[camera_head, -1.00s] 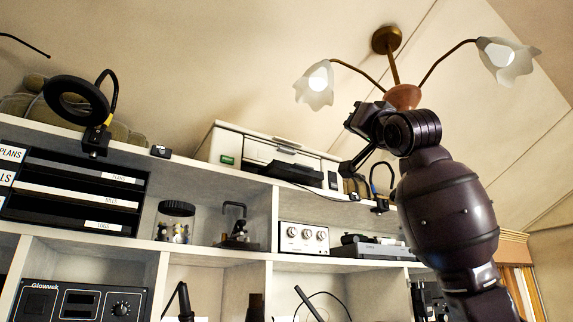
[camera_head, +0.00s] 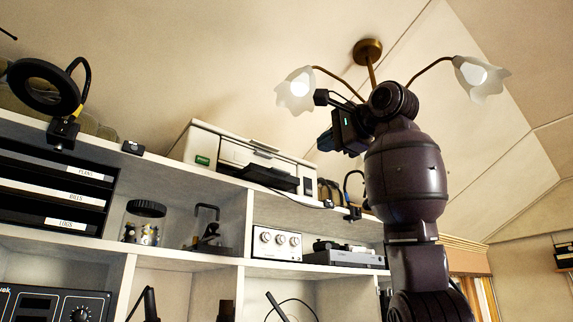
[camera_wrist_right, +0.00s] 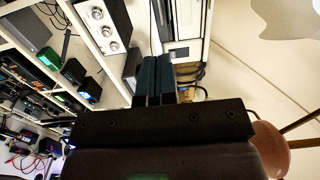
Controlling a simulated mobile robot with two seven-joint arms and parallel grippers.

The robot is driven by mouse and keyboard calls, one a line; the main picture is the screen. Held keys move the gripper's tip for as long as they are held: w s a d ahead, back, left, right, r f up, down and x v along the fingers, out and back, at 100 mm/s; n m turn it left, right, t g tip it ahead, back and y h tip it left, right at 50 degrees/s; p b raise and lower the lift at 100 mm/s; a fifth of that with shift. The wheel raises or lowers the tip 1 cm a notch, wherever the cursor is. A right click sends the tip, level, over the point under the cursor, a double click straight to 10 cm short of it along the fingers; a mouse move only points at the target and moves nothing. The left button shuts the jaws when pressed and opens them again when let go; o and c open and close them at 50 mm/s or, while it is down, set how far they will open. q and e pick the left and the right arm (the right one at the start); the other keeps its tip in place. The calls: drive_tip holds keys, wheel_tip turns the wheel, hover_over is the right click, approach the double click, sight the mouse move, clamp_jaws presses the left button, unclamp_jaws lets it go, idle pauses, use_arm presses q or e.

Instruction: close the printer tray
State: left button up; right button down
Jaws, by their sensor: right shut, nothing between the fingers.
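The white printer (camera_head: 228,146) stands on the top shelf in the head view, with a green label on its front. Its dark tray (camera_head: 268,177) sticks out from the front, toward me. My right gripper (camera_head: 325,143) is up to the right of the printer, apart from it, with its fingers toward the left. In the right wrist view its two dark fingers (camera_wrist_right: 153,80) are together and empty, and part of the white printer (camera_wrist_right: 186,28) shows beyond them. My left gripper is in neither view.
A magnifier lamp (camera_head: 50,90) and a small black box (camera_head: 132,148) are left of the printer. A ceiling lamp (camera_head: 368,52) hangs close above my right arm. Cables and a clamp (camera_head: 352,212) are right of the printer. Filled cubbies lie below.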

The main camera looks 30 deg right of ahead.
sight(280, 170)
use_arm(q)
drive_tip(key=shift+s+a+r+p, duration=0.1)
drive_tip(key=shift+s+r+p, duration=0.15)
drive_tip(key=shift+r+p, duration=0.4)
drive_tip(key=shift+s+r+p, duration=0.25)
drive_tip(key=shift+p, duration=0.75)
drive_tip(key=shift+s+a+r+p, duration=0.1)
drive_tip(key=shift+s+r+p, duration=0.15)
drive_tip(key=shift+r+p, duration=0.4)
use_arm(e)
drive_tip(key=shift+w+a, duration=0.2)
drive_tip(key=shift+w, duration=2.2)
drive_tip(key=shift+w+a, duration=0.25)
drive_tip(key=shift+w, duration=2.1)
drive_tip(key=shift+w+a, duration=0.2)
drive_tip(key=shift+w, duration=2.2)
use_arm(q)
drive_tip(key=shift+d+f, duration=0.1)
